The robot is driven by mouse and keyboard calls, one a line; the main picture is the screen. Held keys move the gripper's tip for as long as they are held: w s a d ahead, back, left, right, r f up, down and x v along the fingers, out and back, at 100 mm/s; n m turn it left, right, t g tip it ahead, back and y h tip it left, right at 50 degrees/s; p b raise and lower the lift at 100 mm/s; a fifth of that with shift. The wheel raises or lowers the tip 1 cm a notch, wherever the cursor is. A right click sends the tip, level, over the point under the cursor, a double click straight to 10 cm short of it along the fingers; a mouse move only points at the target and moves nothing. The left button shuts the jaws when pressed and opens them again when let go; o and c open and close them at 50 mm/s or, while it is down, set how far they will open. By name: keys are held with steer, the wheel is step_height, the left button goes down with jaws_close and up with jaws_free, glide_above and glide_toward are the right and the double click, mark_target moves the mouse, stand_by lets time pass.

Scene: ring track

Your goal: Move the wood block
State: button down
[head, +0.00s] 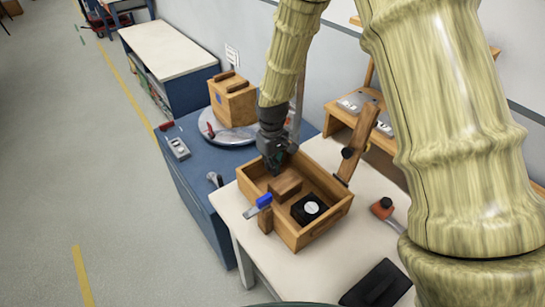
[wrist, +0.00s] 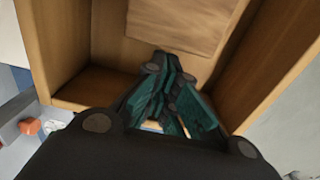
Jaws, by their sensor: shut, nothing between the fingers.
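The wood block (head: 285,188) lies inside an open wooden box (head: 318,234) on the pale table in the head view. In the wrist view a lighter wooden face, likely the block (wrist: 175,20), shows at the top middle, beyond the fingertips. My gripper (head: 279,168) points down into the box's back left part, just behind the block. In the wrist view my gripper (wrist: 163,65) has its teal fingers together, with nothing between them. The fingertips look close to the block; I cannot tell whether they touch it.
A black item with a white disc (head: 310,208) sits in the box beside the block. A blue-handled clamp (head: 262,202) is at the box's front left wall. A wooden upright (head: 358,143) stands behind right. An orange-topped tool (head: 383,207) and black pad (head: 377,285) lie on the table.

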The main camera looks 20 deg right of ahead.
mark_target(282, 178)
steer(key=shift+s+f, duration=0.1)
steer(key=shift+f, duration=0.55)
steer(key=shift+s+d+p, duration=0.2)
steer(key=shift+s+d, duration=0.05)
steer(key=shift+s, duration=0.45)
steer(key=shift+s+d+p, duration=0.15)
steer(key=shift+s+d, duration=0.15)
steer(key=shift+s, duration=0.45)
steer(key=shift+s+d+p, duration=0.2)
steer(key=shift+s+d, duration=0.05)
steer(key=shift+s, duration=0.45)
steer(key=shift+r, duration=0.1)
step_height(282, 178, up, 10)
steer(key=p, duration=0.7)
steer(key=shift+p, duration=0.4)
